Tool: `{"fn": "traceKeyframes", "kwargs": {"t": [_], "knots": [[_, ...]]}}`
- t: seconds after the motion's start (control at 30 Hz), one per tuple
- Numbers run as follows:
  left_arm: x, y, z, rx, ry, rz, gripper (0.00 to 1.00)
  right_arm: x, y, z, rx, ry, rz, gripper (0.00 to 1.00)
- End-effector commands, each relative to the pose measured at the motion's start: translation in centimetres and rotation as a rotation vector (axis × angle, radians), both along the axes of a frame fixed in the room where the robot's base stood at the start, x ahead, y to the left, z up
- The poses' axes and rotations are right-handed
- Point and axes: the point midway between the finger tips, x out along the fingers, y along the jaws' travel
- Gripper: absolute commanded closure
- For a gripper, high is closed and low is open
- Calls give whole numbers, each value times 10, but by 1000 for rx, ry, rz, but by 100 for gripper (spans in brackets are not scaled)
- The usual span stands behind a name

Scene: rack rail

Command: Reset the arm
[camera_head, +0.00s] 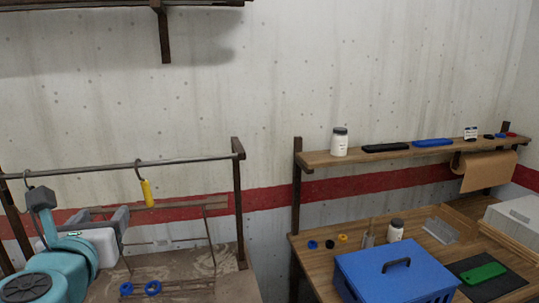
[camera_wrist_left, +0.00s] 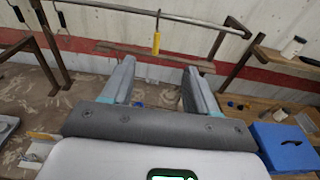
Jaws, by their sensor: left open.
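My left gripper (camera_head: 98,217) is at the lower left of the head view, in front of the rack. In the left wrist view, its two grey fingers (camera_wrist_left: 158,82) stand wide apart with nothing between them. A yellow-handled tool (camera_head: 146,192) hangs from a hook on the metal rail (camera_head: 85,170), beyond the fingers and apart from them. The tool also shows in the left wrist view (camera_wrist_left: 156,43). My right gripper is in neither view.
A workbench (camera_head: 318,270) at the right holds a blue box (camera_head: 390,278), a white bottle (camera_head: 395,231) and a green item (camera_head: 483,273). A wooden shelf (camera_head: 360,157) above carries another bottle (camera_head: 339,142). Blue rings (camera_head: 152,287) lie on the left bench. A rack post (camera_head: 239,205) stands near.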

Motion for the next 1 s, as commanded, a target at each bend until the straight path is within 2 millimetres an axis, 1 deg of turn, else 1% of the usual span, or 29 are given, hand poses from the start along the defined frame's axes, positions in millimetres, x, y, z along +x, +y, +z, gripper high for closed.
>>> {"fn": "traceKeyframes", "kwargs": {"t": [0.1,0.13,0.2,0.27,0.37,0.47,0.5,0.57,0.67,0.77,0.8,0.83,0.87,0.9,0.93,0.97,1.0], "knots": [[1,1,0,0,1,1,41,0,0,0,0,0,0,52],[3,0,-3,11,8,-2,41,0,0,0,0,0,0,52],[13,-6,-23,104,64,-29,41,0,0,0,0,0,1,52],[20,-10,-38,180,104,-52,41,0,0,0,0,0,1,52],[31,-17,-65,308,176,-96,41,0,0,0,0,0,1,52],[40,-25,-96,449,253,-155,41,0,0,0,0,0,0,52],[43,-28,-111,508,287,-183,41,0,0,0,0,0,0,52],[47,-34,-133,603,338,-230,41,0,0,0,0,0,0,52],[51,-44,-179,779,431,-335,41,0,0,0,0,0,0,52],[49,-57,-239,993,538,-492,41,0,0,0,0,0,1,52],[44,-62,-269,1092,584,-578,41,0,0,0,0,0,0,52],[39,-67,-292,1169,616,-654,41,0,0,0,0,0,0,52],[33,-72,-317,1248,643,-737,41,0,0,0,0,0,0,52],[22,-79,-348,1349,672,-852,41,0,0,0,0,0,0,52],[12,-84,-371,1422,685,-943,41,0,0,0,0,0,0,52],[1,-89,-393,1489,692,-1038,41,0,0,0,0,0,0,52],[-16,-95,-421,1572,690,-1166,41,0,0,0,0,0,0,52]]}}
